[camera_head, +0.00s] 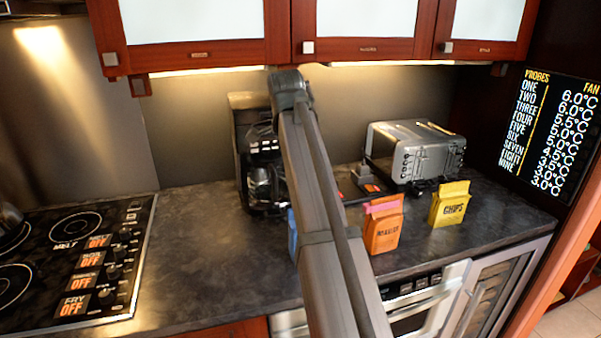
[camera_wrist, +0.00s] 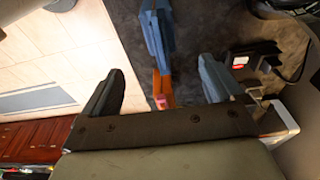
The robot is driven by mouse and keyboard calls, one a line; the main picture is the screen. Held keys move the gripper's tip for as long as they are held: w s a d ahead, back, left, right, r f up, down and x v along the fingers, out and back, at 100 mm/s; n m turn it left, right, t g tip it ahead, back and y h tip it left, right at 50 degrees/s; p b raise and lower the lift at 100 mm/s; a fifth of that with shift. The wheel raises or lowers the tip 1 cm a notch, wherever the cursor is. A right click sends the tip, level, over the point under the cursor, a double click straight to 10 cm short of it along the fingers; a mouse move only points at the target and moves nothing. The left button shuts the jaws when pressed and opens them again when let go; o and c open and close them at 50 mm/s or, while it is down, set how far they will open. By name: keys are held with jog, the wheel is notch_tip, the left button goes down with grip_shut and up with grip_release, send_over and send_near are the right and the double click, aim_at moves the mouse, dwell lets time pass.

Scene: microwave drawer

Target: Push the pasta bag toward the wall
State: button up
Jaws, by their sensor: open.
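No bag label that I can read says pasta. A blue bag (camera_head: 292,234) is mostly hidden behind my arm in the head view; its label is not visible. It also shows in the wrist view (camera_wrist: 156,38), ahead of my fingers. An orange bag (camera_head: 383,232) with a dark, unclear label stands near the counter's front edge, with a pink bag top (camera_head: 383,205) just behind it. A yellow bag (camera_head: 450,205) reads CHIPS. My gripper (camera_wrist: 162,82) is open; orange and pink surfaces show between its fingers. I cannot tell whether it touches them. The head view hides it.
A coffee machine (camera_head: 262,160) and a silver toaster (camera_head: 415,152) stand at the back against the wall (camera_head: 195,135). A stove (camera_head: 70,260) is at the left. The dark counter (camera_head: 205,240) is clear between stove and bags. Cabinets (camera_head: 370,45) hang above.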

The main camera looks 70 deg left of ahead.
jog(key=f, duration=0.4)
jog(key=w+f, duration=0.1)
jog(key=f, duration=0.3)
jog(key=w+f, duration=0.1)
jog(key=f, duration=0.4)
jog(key=shift+f, duration=0.1)
jog(key=c, duration=1.6)
jog(key=shift+o, duration=0.2)
jog(key=shift+a, duration=0.1)
jog(key=a, duration=1.1)
jog(key=shift+s, duration=0.2)
jog(key=shift+d, duration=0.1)
jog(key=o, duration=1.5)
